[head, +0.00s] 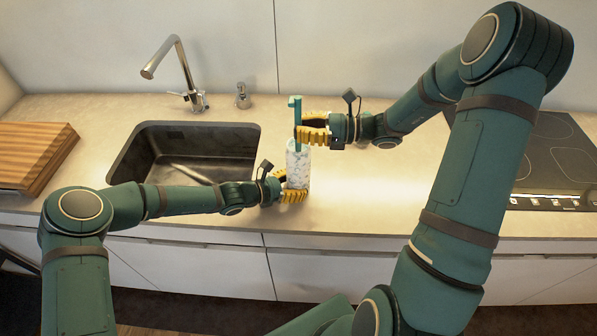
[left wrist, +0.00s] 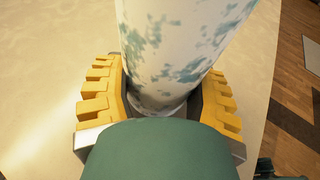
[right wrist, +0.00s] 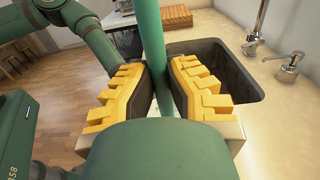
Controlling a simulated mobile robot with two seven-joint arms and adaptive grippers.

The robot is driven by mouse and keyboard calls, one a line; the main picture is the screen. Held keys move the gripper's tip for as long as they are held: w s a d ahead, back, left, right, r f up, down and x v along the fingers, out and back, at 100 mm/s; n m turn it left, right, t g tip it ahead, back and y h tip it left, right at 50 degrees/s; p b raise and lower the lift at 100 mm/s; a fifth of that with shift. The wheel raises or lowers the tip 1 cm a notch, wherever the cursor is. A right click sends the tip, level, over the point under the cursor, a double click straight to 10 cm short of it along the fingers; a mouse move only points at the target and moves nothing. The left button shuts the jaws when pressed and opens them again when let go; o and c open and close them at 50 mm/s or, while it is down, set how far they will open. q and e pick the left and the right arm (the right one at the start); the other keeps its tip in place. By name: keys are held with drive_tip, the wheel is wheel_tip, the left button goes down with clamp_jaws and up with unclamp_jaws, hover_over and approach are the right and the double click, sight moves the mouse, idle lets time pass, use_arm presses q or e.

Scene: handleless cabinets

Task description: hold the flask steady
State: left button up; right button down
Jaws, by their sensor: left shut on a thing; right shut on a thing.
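The flask (head: 298,165) is a white cylinder with blue-grey speckles, standing upright on the counter between the sink and the hob. My left gripper (head: 292,190) is shut around its lower part. In the left wrist view the flask (left wrist: 178,50) sits between the yellow fingers (left wrist: 160,100). A green upright piece (head: 296,110) with a short sideways top rises above the flask. My right gripper (head: 312,135) is shut on this green piece. In the right wrist view the green shaft (right wrist: 150,45) passes between the fingers (right wrist: 160,95). Its join with the flask is hidden by the fingers.
A dark sink (head: 180,150) with a chrome tap (head: 180,75) lies to the left, and a soap dispenser (head: 242,96) stands behind it. A wooden board (head: 35,155) is at the far left. A black hob (head: 555,160) is at the right. The counter (head: 370,195) right of the flask is clear.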

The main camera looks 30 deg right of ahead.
wheel_tip(320, 180, up, 19)
idle(2.2)
drive_tip(key=shift+r, duration=0.1)
use_arm(q)
drive_tip(key=o, duration=1)
drive_tip(key=shift+r, duration=0.1)
drive_tip(key=shift+o, duration=0.2)
drive_tip(key=v, duration=1.2)
